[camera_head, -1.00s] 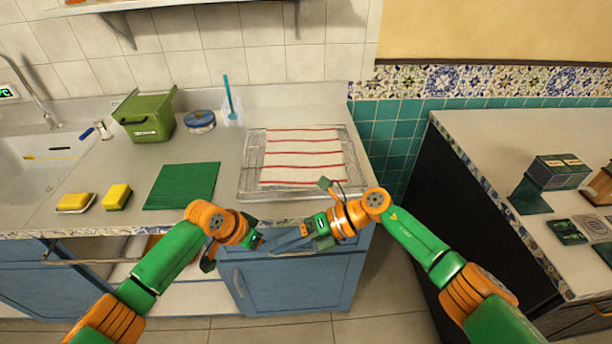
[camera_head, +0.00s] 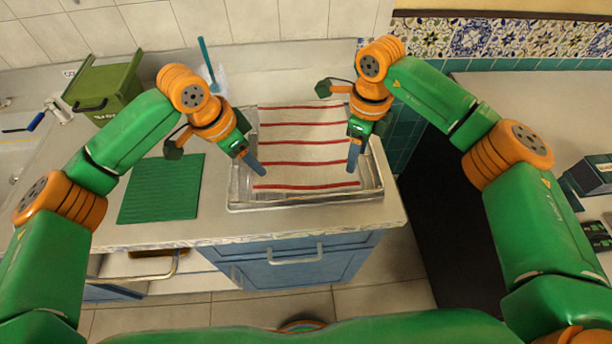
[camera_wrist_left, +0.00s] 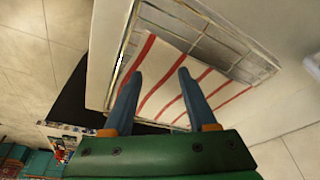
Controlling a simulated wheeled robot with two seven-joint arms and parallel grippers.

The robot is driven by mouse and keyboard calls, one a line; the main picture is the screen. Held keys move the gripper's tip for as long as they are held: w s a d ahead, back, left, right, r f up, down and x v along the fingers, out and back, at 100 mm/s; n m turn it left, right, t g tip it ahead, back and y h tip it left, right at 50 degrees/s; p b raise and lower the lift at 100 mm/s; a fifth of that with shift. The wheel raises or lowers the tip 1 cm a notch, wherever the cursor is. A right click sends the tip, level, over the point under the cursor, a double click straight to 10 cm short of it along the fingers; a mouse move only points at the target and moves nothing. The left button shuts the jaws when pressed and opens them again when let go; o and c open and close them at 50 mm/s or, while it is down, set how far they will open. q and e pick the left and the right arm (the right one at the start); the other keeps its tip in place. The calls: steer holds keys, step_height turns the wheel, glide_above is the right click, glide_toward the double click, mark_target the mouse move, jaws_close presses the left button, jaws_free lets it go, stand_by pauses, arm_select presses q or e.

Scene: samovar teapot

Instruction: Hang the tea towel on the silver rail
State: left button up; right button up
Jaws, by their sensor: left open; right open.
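The tea towel (camera_head: 302,140), white with red stripes, lies spread flat in a clear shallow tray or rack (camera_head: 300,201) on the counter. My left gripper (camera_head: 255,166) is above the towel's left edge, fingers pointing down. My right gripper (camera_head: 353,160) is at the towel's right edge. Both are open and hold nothing. In the left wrist view, the towel (camera_wrist_left: 170,80) lies beyond and between the left gripper's parted fingers (camera_wrist_left: 157,82); contact cannot be told. A silver rail (camera_head: 135,277) runs across the open cabinet front at lower left, partly hidden by my left arm.
A green ribbed mat (camera_head: 160,190) lies left of the tray, with a green lidded bin (camera_head: 103,90) behind it. A blue drawer front with a handle (camera_head: 295,258) is below the tray. A dark gap separates the right counter.

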mark_target(261, 183)
arm_select(q)
steer(key=f, duration=0.5)
steer(key=shift+s+f, duration=0.2)
steer(key=shift+s, duration=0.05)
arm_select(e)
steer(key=f, duration=0.5)
steer(key=shift+s+f, duration=0.25)
steer(key=shift+s, duration=0.05)
arm_select(q)
steer(key=shift+w+f, duration=0.15)
steer(key=shift+f, duration=0.05)
arm_select(e)
steer(key=shift+w+f, duration=0.15)
steer(key=shift+f, duration=0.05)
arm_select(q)
steer(key=shift+s+f, duration=0.1)
steer(key=shift+s, duration=0.1)
arm_select(e)
steer(key=shift+f, duration=0.1)
arm_select(q)
steer(key=shift+c, duration=0.4)
arm_select(e)
steer(key=shift+s, duration=0.2)
steer(key=shift+c, duration=0.4)
arm_select(q)
jaws_close()
arm_select(e)
jaws_close()
